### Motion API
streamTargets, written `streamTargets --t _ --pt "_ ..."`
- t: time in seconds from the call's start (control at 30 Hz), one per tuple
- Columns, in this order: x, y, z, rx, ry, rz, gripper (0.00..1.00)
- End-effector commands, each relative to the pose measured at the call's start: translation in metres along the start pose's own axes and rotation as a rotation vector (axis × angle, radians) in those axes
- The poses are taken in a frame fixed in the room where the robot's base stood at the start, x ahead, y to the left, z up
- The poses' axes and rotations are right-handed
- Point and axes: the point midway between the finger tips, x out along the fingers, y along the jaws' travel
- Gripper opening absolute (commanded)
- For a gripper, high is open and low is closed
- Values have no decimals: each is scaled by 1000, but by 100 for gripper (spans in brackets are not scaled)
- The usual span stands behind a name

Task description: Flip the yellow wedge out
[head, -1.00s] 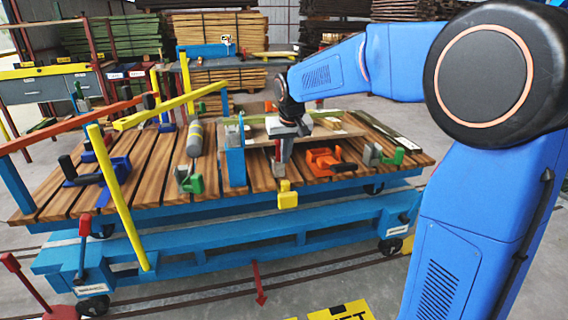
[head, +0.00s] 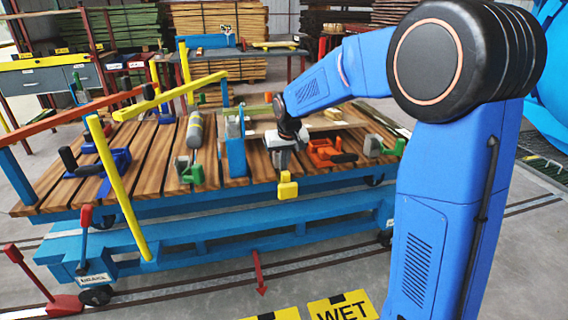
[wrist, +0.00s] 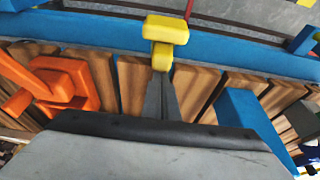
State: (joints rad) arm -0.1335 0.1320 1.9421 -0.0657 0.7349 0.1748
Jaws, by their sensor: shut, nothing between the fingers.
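The yellow wedge (head: 287,187) sits at the near edge of the slatted wooden cart deck (head: 215,165). It has a blocky head and a narrower part below or behind it. In the wrist view the wedge (wrist: 166,30) lies straight ahead of the fingertips. My gripper (wrist: 162,82) is shut and empty, its tips at or very near the wedge's lower part; I cannot tell whether they touch. In the head view my gripper (head: 284,168) points down just above and behind the wedge.
An orange clamp (wrist: 60,82) stands on one side of the gripper and a blue post (wrist: 252,120) on the other. A yellow bar (head: 118,188) rises at the cart's left end.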

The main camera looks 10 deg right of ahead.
Motion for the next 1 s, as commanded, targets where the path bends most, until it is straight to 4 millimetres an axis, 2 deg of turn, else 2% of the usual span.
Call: streamTargets --t 0.13,0.23,0.73,1.0 --pt "-1 0 2 0 0 0 0" --pt "-6 0 13 0 0 0 0" --pt "-34 0 96 -1 -1 0 0" --pt "-38 0 112 0 -4 0 0"
